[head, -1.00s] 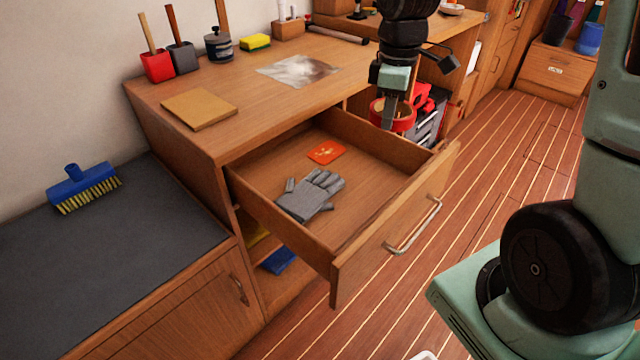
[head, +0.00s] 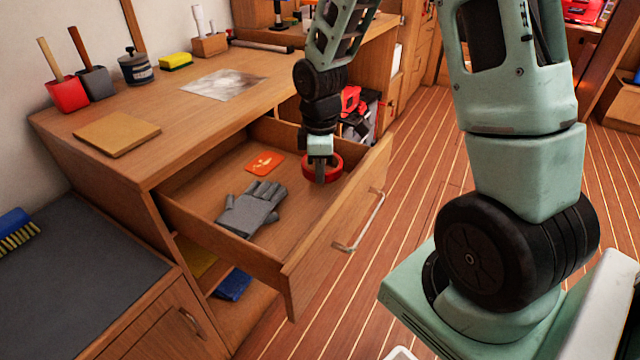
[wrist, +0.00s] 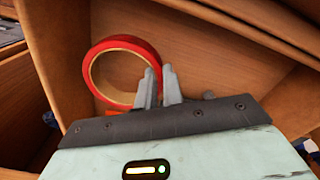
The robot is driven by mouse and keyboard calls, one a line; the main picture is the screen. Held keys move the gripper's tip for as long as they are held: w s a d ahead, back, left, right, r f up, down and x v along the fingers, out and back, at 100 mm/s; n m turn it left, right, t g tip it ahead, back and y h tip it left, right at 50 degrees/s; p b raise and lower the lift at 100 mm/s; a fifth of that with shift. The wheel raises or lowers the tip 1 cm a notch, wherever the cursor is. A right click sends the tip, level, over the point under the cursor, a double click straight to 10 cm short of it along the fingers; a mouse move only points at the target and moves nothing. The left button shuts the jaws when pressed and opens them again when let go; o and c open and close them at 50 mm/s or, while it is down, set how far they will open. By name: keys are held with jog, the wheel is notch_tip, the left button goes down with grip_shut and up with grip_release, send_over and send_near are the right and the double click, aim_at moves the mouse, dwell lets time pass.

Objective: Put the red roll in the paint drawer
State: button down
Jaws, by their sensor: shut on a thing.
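The red roll (head: 322,167) is a ring of red tape with a tan inner core. My gripper (head: 319,177) is shut on its rim and holds it over the right part of the open drawer. In the wrist view the red roll (wrist: 90,72) sits to the left of the fingers of my gripper (wrist: 159,80), which pinch its wall. The open drawer (head: 338,240) holds a grey glove (head: 250,210) and an orange card (head: 264,163). I cannot tell whether the roll touches the drawer floor.
The wooden bench top (head: 190,125) above the drawer carries a tan board (head: 117,133), a pale sheet (head: 223,84), a dark tin (head: 135,67) and a yellow sponge (head: 176,62). A blue brush (head: 15,230) lies at the far left. Drawer floor around the glove is free.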

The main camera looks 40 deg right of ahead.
jog(key=shift+f+b, duration=0.3)
jog(key=shift+f, duration=1.5)
jog(key=shift+f, duration=0.15)
jog(key=c, duration=1.5)
grip_release()
jog(key=shift+c, duration=0.2)
